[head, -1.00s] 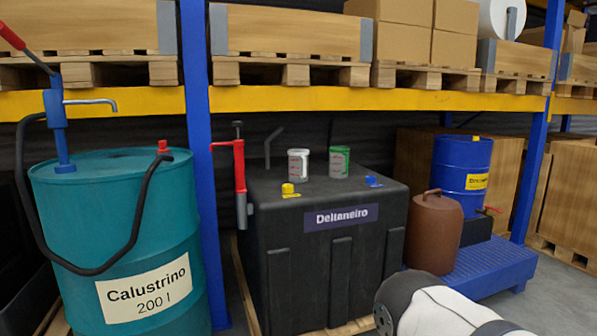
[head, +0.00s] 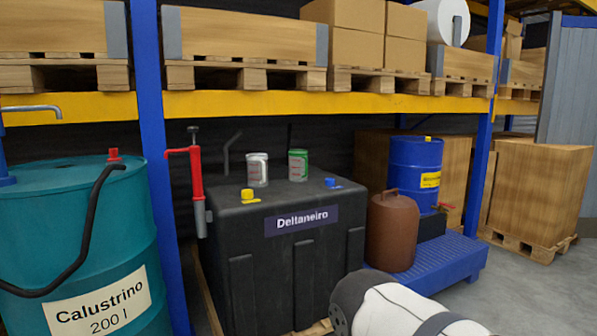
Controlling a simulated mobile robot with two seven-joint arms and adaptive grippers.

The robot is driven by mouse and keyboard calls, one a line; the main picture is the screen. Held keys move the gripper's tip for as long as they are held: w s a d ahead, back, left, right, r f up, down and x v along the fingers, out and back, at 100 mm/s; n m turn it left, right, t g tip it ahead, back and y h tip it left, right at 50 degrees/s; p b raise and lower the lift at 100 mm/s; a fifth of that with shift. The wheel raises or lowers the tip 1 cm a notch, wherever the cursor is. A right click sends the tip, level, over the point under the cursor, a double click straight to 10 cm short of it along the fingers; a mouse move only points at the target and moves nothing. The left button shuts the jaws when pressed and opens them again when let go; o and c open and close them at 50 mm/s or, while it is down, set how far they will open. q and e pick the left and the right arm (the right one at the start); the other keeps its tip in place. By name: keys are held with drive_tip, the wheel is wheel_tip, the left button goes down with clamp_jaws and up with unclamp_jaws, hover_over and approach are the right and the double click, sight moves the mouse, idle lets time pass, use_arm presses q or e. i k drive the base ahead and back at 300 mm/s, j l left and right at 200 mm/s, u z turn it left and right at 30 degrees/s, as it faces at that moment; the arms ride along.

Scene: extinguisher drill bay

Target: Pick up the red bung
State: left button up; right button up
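The red bung (head: 114,155) sits upright on the top of the teal Calustrino drum (head: 90,215), near the drum's right rear rim. A black hose (head: 88,222) curves over the drum's top and down its front, close to the bung. One of my arms shows at the bottom right as a white and dark link, but no gripper is visible in the head view.
A blue upright (head: 160,150) stands between the drum and the black Deltaneiro tank (head: 290,262), with a red hand pump (head: 196,185) beside it. A brown jug (head: 391,232) stands on a blue spill pallet (head: 440,262). The yellow beam (head: 270,104) runs above.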

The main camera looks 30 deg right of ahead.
sight(114, 152)
drive_tip(key=i+j+z, duration=0.25)
drive_tip(key=z, duration=0.2)
drive_tip(key=i+j+z, duration=0.15)
drive_tip(key=j+z, duration=0.3)
drive_tip(key=l, duration=0.1)
